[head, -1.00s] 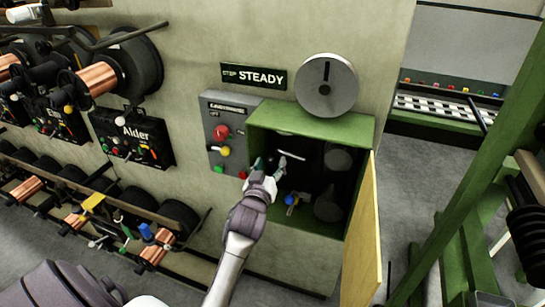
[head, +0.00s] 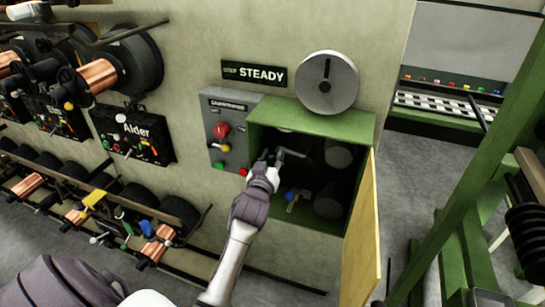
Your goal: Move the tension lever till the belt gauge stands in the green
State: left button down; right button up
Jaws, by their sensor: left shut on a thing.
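A green box (head: 318,122) stands open on the wall, its inside dark. My left gripper (head: 273,158) reaches into its upper left part and is shut on what looks like the tension lever (head: 296,154), a thin pale bar running right from the fingertips. The fingers hide the held end. Below it, a blue knob with a yellow part (head: 291,195) sits apart from the gripper. Two dark round drums show at the right inside the box. I make out no belt gauge with a green band. My right gripper is not in view.
A yellowish door (head: 362,235) hangs open at the box's right. A grey control panel (head: 215,150) with coloured knobs is close on the left. A grey disc (head: 327,82) is above, beside the STEADY sign (head: 254,75). Copper spools line the left; a green frame (head: 470,150) stands right.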

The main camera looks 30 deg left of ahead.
pick_arm(q)
jog(key=shift+f, duration=0.1)
jog(key=shift+f+n, duration=0.3)
jog(key=shift+n, duration=0.2)
jog(key=c, duration=0.8)
grip_release()
jog(key=shift+o, duration=0.2)
jog(key=shift+s, duration=0.1)
jog(key=v, duration=1.1)
jog(key=shift+s, duration=0.4)
jog(key=shift+d+r, duration=0.1)
